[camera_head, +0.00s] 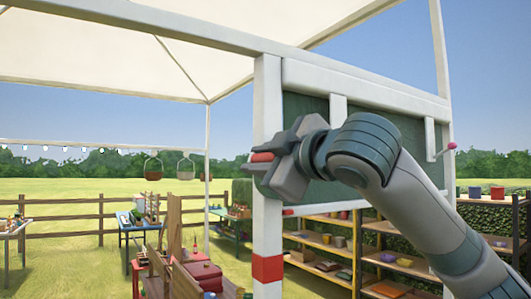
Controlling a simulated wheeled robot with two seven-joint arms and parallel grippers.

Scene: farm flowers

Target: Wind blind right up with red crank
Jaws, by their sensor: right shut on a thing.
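The red crank (262,156) shows as a small red piece at the white post, between the fingers of my right gripper (259,163). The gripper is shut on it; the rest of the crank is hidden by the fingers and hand. The dark green blind (305,106) hangs in the white frame behind my right arm. Its lower part seems to end a little above the shelves, though my arm covers much of it. My left gripper is not in view.
The white post (267,100) with a red band (267,268) stands right beside my right gripper. Wooden shelves (322,245) with pots are below the blind. A pink knob (452,146) is by the far post. Tables and a wooden fence (80,217) are at left.

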